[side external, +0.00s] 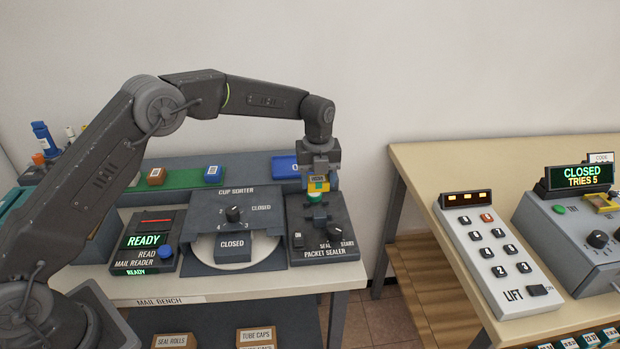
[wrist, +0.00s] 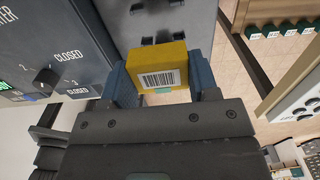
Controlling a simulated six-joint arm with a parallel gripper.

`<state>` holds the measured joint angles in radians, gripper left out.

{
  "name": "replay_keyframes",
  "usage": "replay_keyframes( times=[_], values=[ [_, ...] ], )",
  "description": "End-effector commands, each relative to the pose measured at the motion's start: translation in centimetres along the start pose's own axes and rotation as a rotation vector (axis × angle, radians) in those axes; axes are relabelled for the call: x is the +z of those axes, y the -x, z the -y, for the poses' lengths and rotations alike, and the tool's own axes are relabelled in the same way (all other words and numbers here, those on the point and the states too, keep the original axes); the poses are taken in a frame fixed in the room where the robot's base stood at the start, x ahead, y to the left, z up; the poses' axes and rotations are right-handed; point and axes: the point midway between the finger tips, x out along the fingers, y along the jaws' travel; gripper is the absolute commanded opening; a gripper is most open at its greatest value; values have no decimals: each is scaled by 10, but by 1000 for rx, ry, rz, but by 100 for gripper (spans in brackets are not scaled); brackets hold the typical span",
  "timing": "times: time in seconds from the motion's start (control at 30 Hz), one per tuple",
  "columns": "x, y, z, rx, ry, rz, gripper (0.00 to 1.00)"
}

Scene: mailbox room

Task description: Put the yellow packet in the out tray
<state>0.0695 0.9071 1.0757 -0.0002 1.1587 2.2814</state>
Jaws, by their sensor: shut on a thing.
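The yellow packet (side external: 318,192) with a barcode label is between the fingers of my gripper (side external: 319,182), over the packet sealer (side external: 322,238) in the side view. In the wrist view the packet (wrist: 170,55) is clasped between the two blue-grey fingers of my gripper (wrist: 162,78), its barcode facing the camera. I cannot tell whether its lower end touches the sealer. A blue tray (side external: 284,168) at the back of the bench, behind my gripper, has a partly hidden label starting with "O"; it looks like the out tray.
A green tray (side external: 184,179) holding a brown packet (side external: 155,176) and a blue packet (side external: 213,174) is left of the blue tray. The cup sorter (side external: 234,228) and mail reader (side external: 147,240) stand left of the sealer. A second table (side external: 432,170) with a lift keypad (side external: 498,250) is at right.

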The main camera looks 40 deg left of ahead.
Motion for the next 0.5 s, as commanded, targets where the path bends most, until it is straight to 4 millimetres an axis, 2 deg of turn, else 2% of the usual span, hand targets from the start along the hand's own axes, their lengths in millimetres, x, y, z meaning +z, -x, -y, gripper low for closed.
replay_keyframes(
  times=[0.17,0.5],
  values=[
    [0,-7,0,1,-8,-1,31],
    [0,-35,0,1,-5,1,31]
  ],
)
